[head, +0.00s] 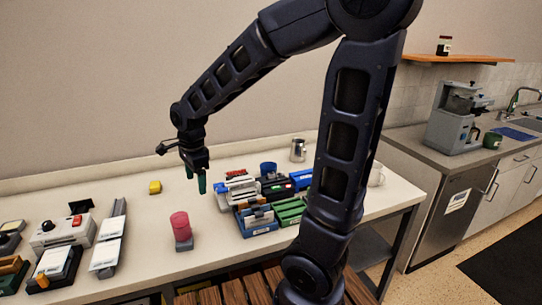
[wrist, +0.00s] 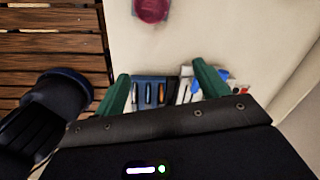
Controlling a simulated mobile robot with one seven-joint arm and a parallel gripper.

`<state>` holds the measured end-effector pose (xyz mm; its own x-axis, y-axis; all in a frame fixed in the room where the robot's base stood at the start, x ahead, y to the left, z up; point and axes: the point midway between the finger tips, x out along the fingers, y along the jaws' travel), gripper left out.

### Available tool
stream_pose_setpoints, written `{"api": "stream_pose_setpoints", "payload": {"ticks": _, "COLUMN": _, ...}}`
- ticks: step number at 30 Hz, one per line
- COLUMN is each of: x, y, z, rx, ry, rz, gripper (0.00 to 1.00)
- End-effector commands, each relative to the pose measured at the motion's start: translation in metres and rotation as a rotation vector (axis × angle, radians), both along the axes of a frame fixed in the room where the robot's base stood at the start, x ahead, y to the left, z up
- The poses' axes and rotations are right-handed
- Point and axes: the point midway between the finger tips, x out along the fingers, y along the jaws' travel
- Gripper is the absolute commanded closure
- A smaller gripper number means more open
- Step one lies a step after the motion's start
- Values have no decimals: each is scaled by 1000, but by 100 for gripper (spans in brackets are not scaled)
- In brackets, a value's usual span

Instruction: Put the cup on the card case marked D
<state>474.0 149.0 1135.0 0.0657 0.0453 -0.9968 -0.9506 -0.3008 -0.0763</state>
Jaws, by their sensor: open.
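A pink-red cup (head: 181,225) sits on a small grey-blue block on the table; it also shows at the top of the wrist view (wrist: 152,9). A blue cup (head: 268,168) stands among a cluster of cases. The cluster includes a blue case (head: 257,221), a green case (head: 290,211) and a white case (head: 239,190). No letter D is legible on any case. My gripper (head: 195,186) is open and empty above the table, between the pink-red cup and the cluster. Its green fingers show in the wrist view (wrist: 162,72), with part of the cluster visible between them.
A steel pitcher (head: 298,150) and a white mug (head: 376,175) stand near the cluster. Several devices and trays fill the left, including a white device with a red button (head: 63,230).

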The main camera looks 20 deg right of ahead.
Motion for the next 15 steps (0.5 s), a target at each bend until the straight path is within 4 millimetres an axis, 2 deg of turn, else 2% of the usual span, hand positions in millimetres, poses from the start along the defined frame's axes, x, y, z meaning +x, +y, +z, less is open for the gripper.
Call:
{"api": "stream_pose_setpoints", "payload": {"ticks": 1, "x": 1, "y": -18, "z": 10, "rx": 5, "ry": -24, "rz": 52, "gripper": 27}}
{"api": "stream_pose_setpoints", "payload": {"ticks": 3, "x": -1, "y": -41, "z": 21, "rx": 4, "ry": -53, "rz": 150, "gripper": 27}}
{"api": "stream_pose_setpoints", "payload": {"ticks": 8, "x": -9, "y": -89, "z": 43, "rx": -16, "ry": -126, "rz": 372, "gripper": 27}}
{"api": "stream_pose_setpoints", "payload": {"ticks": 15, "x": -35, "y": -154, "z": 69, "rx": -98, "ry": -229, "rz": 702, "gripper": 27}}
